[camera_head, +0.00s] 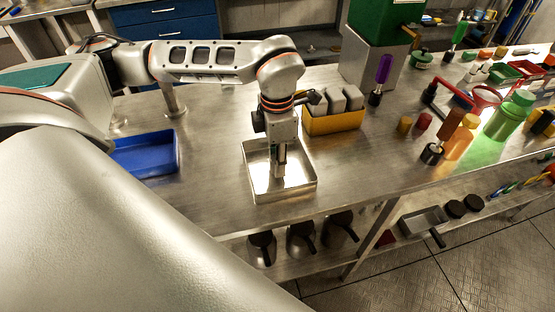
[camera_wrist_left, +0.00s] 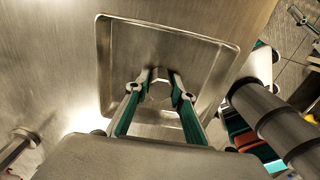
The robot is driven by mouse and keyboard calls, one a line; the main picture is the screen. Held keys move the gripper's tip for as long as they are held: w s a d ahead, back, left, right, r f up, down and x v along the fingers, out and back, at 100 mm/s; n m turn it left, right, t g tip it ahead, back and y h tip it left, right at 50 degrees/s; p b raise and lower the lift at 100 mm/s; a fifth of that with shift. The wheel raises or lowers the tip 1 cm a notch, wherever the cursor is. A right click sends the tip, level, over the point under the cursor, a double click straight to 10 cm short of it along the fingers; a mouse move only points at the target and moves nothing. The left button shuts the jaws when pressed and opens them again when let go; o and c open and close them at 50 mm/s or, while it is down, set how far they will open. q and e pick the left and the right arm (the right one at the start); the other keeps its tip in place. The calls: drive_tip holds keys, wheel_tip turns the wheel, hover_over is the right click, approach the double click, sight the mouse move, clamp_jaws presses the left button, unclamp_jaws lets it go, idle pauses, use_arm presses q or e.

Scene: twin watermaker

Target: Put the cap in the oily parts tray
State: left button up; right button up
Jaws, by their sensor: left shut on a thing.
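My left gripper (camera_head: 281,172) points straight down inside the outline of a shallow square steel tray (camera_head: 305,188). In the left wrist view the gripper (camera_wrist_left: 160,88) is shut on a small grey metallic piece, seemingly the cap (camera_wrist_left: 159,93), held between the fingertips over the tray (camera_wrist_left: 190,42). The cap's colour blends with the tray floor, and I cannot tell whether it touches the floor. In the head view the cap is too small to make out. My right gripper is not in view.
A blue tray (camera_head: 150,155) lies to the left. A yellow holder with grey blocks (camera_head: 334,122) stands close behind the steel tray at the right. Bottles and tools, including a green bottle (camera_head: 507,116), crowd the right side. Bare table lies between the trays and right of the steel tray.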

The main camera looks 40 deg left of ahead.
use_arm(q)
drive_tip(key=shift+f, duration=0.15)
drive_tip(key=o, duration=1.1)
drive_tip(key=shift+o, duration=0.2)
wheel_tip(320, 180, up, 12)
drive_tip(key=shift+r+p, duration=0.2)
drive_tip(key=shift+p, duration=0.1)
drive_tip(key=shift+f, duration=0.1)
